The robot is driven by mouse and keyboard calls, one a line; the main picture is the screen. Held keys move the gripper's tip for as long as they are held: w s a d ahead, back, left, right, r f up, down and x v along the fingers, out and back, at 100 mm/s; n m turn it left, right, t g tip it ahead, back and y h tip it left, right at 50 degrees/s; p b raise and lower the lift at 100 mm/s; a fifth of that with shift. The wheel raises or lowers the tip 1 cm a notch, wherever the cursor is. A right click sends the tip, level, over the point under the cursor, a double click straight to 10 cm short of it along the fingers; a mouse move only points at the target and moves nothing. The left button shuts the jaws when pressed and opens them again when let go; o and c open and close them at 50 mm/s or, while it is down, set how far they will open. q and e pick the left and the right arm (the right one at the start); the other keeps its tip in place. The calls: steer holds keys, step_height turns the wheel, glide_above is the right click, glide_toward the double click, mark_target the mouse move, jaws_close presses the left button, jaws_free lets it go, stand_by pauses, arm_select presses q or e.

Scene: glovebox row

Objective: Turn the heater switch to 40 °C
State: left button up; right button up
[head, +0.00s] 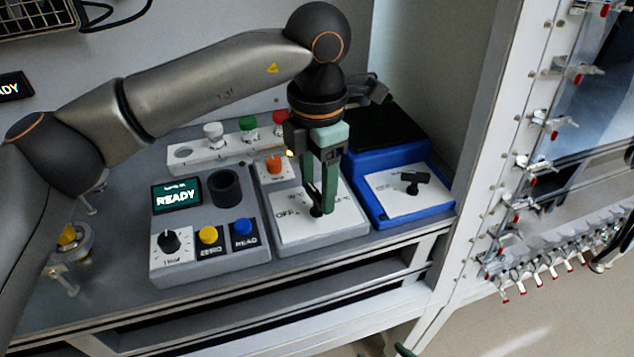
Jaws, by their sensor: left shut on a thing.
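The heater panel (290,238) is a grey box with a white face, in the middle of the bench in the head view. "OFF" shows at the left of its dial, and part of a "°C" label shows at the right. My left gripper (318,205) points down over this panel, with its green fingers shut on the dark heater switch (316,211). The fingers hide most of the switch and some of the labels, so I cannot read its setting. My right gripper is not in view.
Left of the panel is a grey unit with a READY display (176,196), a trim knob (168,241), a yellow button (208,234) and a blue button (243,227). A blue device (436,213) with a black knob (412,180) stands close on the right. A rack with coloured caps (213,131) is behind.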

mark_target(318, 192)
arm_select(q)
steer(key=shift+m, duration=0.4)
steer(key=o, duration=1.4)
step_height(318, 192, up, 13)
steer(key=shift+f+p, duration=0.2)
steer(key=shift+p, duration=0.35)
